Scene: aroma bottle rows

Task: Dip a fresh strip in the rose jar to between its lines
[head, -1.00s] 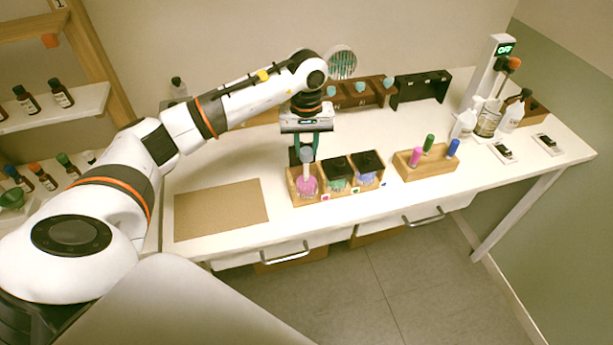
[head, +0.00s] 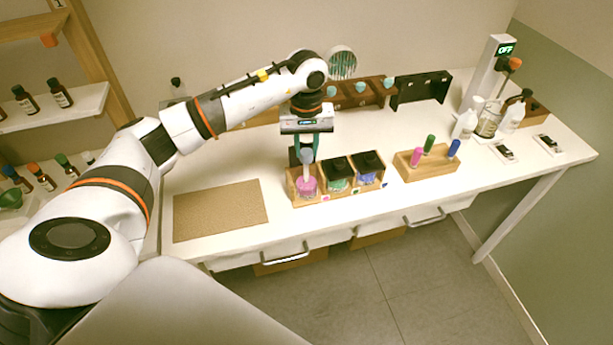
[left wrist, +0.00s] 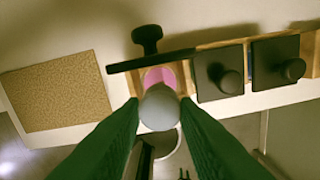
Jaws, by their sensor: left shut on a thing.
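The rose jar (head: 306,187) is the pink jar in the left slot of a wooden holder (head: 318,199). Its black lid (left wrist: 147,40) stands edge-on at the far side of the jar in the left wrist view, so the mouth is uncovered. My left gripper (head: 306,149) is above this jar, pointing down, its green fingers shut on a pale strip with a rounded grey end (left wrist: 160,107). The strip hangs down to the rose jar, and its lower end appears to be inside. Its lines and the depth cannot be made out. My right gripper is not in view.
Green (head: 338,184) and blue (head: 369,178) jars with black lids stand beside the rose jar. A block with coloured sticks (head: 425,166) is to the right. A brown mat (head: 220,210) lies left. Bottles (head: 488,122) and a display stand (head: 490,70) are far right.

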